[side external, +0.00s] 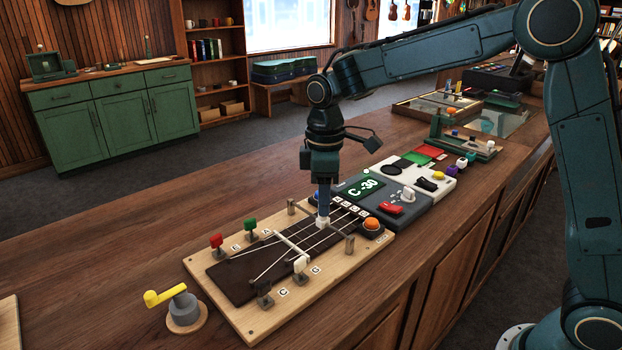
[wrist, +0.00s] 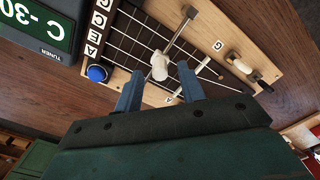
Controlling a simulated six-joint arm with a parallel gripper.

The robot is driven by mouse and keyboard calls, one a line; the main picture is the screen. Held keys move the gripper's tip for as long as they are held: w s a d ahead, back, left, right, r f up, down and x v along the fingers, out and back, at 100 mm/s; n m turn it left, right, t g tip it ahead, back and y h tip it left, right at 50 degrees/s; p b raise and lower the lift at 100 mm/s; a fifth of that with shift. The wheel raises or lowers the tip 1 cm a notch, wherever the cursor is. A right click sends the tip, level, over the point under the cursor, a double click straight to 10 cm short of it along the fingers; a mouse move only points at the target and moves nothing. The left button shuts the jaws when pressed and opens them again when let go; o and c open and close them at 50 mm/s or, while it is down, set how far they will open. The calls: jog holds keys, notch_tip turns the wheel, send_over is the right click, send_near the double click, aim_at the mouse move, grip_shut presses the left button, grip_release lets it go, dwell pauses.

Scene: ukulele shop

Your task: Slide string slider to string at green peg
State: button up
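The string slider (wrist: 160,66) is a small off-white knob on a grey rail (wrist: 180,29) crossing the strings. In the side view it (side external: 322,223) is mid-board beneath my gripper. The fretboard (side external: 231,283) lies on a pale wooden board (side external: 245,318). The green peg (side external: 249,224) stands at the board's left end, beside the red peg (side external: 215,240); a white peg (side external: 300,263) and a dark peg (side external: 263,287) stand opposite. My gripper (wrist: 159,72) is open, its fingers on either side of the knob with visible gaps. Contact is not visible. The green peg is outside the wrist view.
A tuner (side external: 365,184) reading C -30 adjoins the board. A blue button (wrist: 97,73) and an orange button (side external: 372,223) sit at the board's right end. A yellow-handled crank (side external: 181,302) stands at left. Rail posts (side external: 349,244) rise near the slider.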

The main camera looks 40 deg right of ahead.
jog(key=shift+f, duration=1.1)
grip_shut()
